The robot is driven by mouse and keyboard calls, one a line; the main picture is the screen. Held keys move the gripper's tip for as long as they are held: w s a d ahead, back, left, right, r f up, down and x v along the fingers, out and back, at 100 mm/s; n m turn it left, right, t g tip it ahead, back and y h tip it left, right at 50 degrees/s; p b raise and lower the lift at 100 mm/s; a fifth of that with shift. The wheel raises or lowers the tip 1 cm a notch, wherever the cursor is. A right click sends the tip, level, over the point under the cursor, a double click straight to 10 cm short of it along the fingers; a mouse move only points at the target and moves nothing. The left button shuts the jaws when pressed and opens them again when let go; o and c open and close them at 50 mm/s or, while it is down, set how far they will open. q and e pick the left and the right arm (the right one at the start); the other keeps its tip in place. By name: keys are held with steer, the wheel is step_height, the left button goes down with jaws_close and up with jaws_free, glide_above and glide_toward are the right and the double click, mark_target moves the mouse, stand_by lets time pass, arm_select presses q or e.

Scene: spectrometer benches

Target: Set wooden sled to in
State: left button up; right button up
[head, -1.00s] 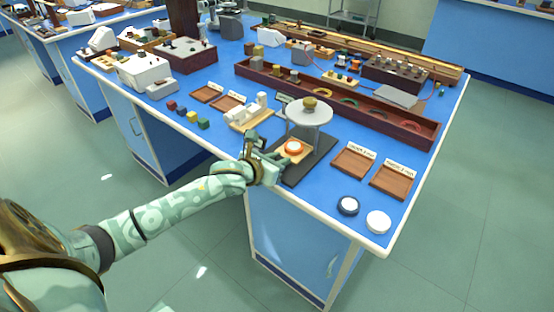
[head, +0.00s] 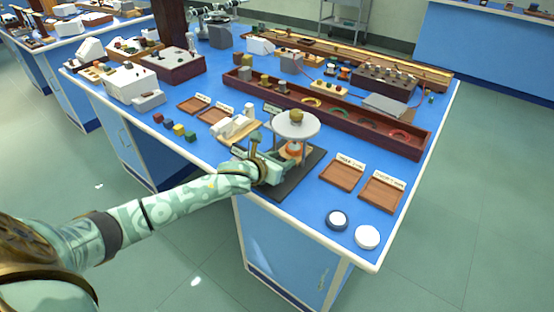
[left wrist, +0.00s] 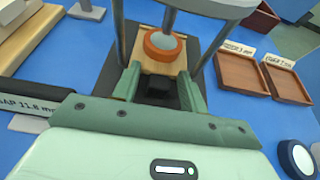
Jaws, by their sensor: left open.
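The wooden sled (head: 303,157) is a light board carrying an orange ring with a pale centre (head: 295,148). It lies on a dark base (head: 310,172), under a round grey-white plate (head: 303,127) on posts. In the left wrist view the sled (left wrist: 180,63) and ring show between the posts, with the plate's edge above. My left gripper (head: 275,163) is at the sled's near end. In the left wrist view its open fingers (left wrist: 160,85) point at that end, with a small black block between them; contact is unclear. My right gripper is not in view.
Two shallow brown trays (head: 340,174) with labels lie right of the base. A dark round piece (head: 337,220) and a white one (head: 367,237) sit near the bench's front edge. A long dark red trough (head: 340,127) runs behind. Small coloured cubes (head: 178,129) lie left.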

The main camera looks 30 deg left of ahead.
arm_select(q)
steer(key=shift+s+r, duration=0.1)
steer(key=shift+s, duration=0.1)
steer(key=p+v, duration=0.6)
steer(key=v, duration=0.9)
steer(key=shift+s+r, duration=0.2)
steer(key=shift+s, duration=0.15)
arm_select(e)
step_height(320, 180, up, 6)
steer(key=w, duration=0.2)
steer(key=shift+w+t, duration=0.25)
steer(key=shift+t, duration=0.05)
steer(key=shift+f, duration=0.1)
